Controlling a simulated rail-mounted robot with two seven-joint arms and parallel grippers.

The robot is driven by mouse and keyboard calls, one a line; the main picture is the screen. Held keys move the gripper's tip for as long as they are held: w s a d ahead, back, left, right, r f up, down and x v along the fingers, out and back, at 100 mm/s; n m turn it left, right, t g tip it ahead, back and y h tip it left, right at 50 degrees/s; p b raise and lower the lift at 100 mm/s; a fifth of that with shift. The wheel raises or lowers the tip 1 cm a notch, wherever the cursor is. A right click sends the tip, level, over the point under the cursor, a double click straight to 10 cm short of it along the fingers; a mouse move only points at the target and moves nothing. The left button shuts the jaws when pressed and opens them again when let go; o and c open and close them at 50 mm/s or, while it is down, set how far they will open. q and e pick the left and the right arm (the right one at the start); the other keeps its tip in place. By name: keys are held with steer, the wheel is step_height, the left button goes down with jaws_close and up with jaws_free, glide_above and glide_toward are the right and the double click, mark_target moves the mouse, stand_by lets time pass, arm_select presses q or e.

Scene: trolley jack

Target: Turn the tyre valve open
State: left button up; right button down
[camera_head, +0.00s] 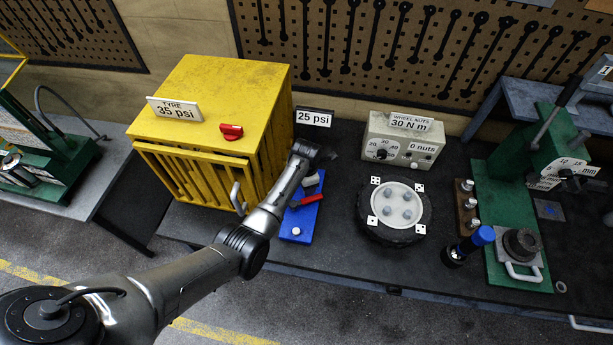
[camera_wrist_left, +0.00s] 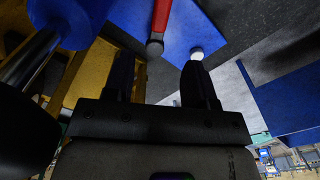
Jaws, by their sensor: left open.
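A blue panel (camera_head: 298,222) lies on the bench just right of the yellow cage. It carries a red lever (camera_head: 309,200), a grey cylindrical part (camera_head: 311,181) and a white button (camera_head: 296,231). My left arm reaches across from the lower left, with its wrist above the panel's far end; the fingers are not clear there. In the left wrist view, my left gripper (camera_wrist_left: 158,62) is open. The red lever (camera_wrist_left: 160,20) shows ahead of the gap between the fingers, and the white button (camera_wrist_left: 196,54) by the right fingertip. I cannot tell whether either finger touches anything.
The yellow cage (camera_head: 215,88) has a "TYRE 35 psi" sign (camera_head: 174,109) and a red knob (camera_head: 231,131). A "25 psi" sign (camera_head: 313,118) stands behind the panel. A wheel (camera_head: 402,208), torque box (camera_head: 402,143), blue-topped tool (camera_head: 470,242) and green press (camera_head: 505,205) stand rightward.

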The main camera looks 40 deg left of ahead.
arm_select(q)
steer(key=shift+r, duration=1.7)
